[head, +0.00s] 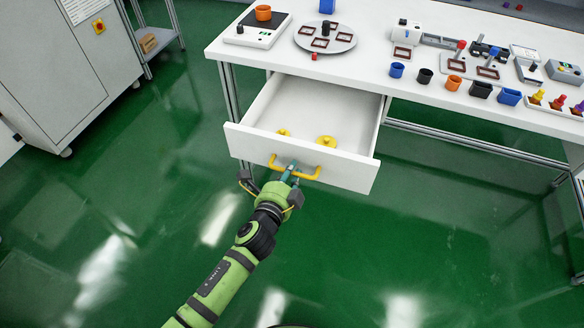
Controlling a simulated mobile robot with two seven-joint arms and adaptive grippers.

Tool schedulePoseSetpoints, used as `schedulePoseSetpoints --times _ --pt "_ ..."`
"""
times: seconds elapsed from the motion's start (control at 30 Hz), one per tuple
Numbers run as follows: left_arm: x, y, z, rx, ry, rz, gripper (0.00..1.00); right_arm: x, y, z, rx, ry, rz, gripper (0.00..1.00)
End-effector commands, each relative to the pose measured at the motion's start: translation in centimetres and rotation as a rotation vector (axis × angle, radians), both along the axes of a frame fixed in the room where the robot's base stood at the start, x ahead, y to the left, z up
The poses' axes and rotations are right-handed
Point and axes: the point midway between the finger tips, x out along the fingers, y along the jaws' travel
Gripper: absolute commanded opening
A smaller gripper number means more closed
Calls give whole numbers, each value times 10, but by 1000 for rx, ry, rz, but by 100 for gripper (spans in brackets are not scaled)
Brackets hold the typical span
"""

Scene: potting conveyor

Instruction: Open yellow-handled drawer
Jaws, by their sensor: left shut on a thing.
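The white drawer (246,142) under the white table stands pulled out, with its inside in view. Its yellow handle (308,176) runs across the drawer front. My left gripper (289,172) is shut on the handle, near its middle, with the green arm reaching up from the bottom of the head view. My right gripper is not in view.
The white table (262,58) carries a scale (258,31), a round grey plate (340,38), several small cups and other devices. A grey cabinet (60,70) stands at the left. The green floor (440,240) is clear in front of the table.

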Motion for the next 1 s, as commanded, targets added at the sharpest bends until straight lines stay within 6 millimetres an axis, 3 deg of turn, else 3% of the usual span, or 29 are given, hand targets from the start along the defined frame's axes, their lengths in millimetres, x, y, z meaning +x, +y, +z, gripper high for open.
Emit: schedulePoseSetpoints --times 0.37,0.4,0.43,0.8,1.0 --pt "0 0 1 -1 -3 -1 0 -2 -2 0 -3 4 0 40" --pt "0 0 1 -1 -3 -1 34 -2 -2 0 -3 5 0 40" --pt "0 0 1 -1 -3 -1 42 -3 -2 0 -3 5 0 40" --pt "-2 1 1 1 -1 0 42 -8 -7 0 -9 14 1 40" --pt "-25 8 5 1 0 -1 42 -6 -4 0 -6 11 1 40"
